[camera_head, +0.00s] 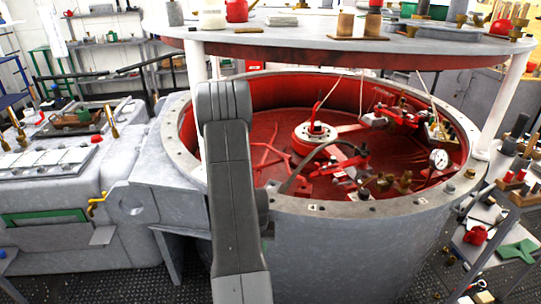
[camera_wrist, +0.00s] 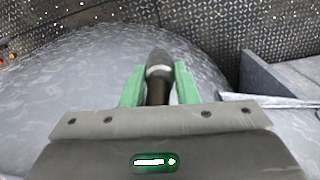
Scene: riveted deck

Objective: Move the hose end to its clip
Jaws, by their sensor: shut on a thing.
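In the wrist view my gripper (camera_wrist: 159,76) has its two green fingers closed on a dark, round-tipped hose end (camera_wrist: 160,58) with a pale band around it. The tip sticks out beyond the fingers. In the head view my grey arm hides the gripper and the held end. A dark hose (camera_head: 322,146) arcs inside the red-lined round tub (camera_head: 400,207); I cannot tell whether it is the held one. I cannot make out the clip in either view.
A round raised shelf (camera_head: 290,42) on white posts hangs over the tub. Red pipework, brass fittings and a gauge (camera_head: 438,159) crowd the tub. A grey machine (camera_head: 60,190) stands at left, a cluttered cart (camera_head: 490,235) at right. In the wrist view, patterned floor (camera_wrist: 230,25) lies beyond a curved grey surface.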

